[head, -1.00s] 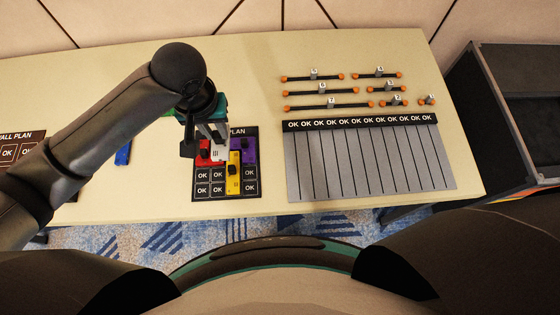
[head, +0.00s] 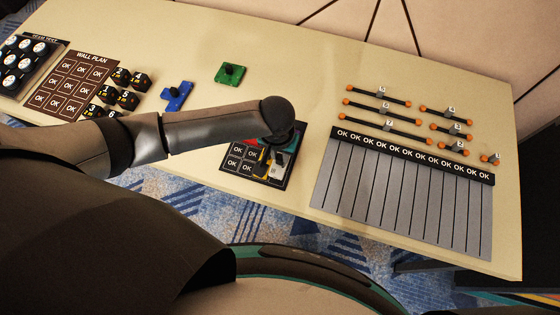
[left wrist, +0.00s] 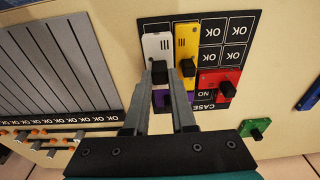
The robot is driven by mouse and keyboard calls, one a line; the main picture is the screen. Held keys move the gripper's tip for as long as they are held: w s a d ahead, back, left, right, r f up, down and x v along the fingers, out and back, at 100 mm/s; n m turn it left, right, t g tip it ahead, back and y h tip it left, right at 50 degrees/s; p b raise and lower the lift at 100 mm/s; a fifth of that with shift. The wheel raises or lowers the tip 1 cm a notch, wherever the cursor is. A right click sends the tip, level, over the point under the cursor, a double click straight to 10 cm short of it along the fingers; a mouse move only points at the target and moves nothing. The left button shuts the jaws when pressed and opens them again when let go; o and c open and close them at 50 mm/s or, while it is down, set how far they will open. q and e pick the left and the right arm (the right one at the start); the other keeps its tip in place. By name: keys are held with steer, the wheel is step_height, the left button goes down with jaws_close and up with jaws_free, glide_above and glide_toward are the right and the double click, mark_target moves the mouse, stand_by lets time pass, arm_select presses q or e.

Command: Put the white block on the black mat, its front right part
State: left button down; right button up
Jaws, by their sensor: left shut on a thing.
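The black mat (head: 243,160) lies at the table's front edge, partly hidden by my left arm in the head view. It also shows in the left wrist view (left wrist: 220,43). My left gripper (left wrist: 161,80) is shut on the black knob of the white block (left wrist: 157,46). The white block is over the mat's front right part, beside the yellow block (left wrist: 187,42). Whether it touches the mat I cannot tell. My right gripper is not in view.
On the mat are a red block (left wrist: 222,84) and a purple block (left wrist: 163,100). A green block (head: 229,73) and a blue block (head: 176,96) lie behind and left. A grey striped board (head: 400,190) lies right of the mat. The brown wall plan (head: 72,84) is far left.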

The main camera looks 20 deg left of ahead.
mark_target(280, 162)
arm_select(q)
step_height(280, 162, down, 4)
steer(key=shift+f+b, duration=0.15)
steer(key=shift+b, duration=0.5)
steer(key=c, duration=0.7)
jaws_free()
steer(key=shift+f, duration=0.15)
steer(key=shift+c, duration=0.2)
step_height(280, 162, up, 12)
steer(key=s+p, duration=0.1)
steer(key=p, duration=0.2)
steer(key=shift+s+p, duration=0.25)
steer(key=shift+p, duration=0.05)
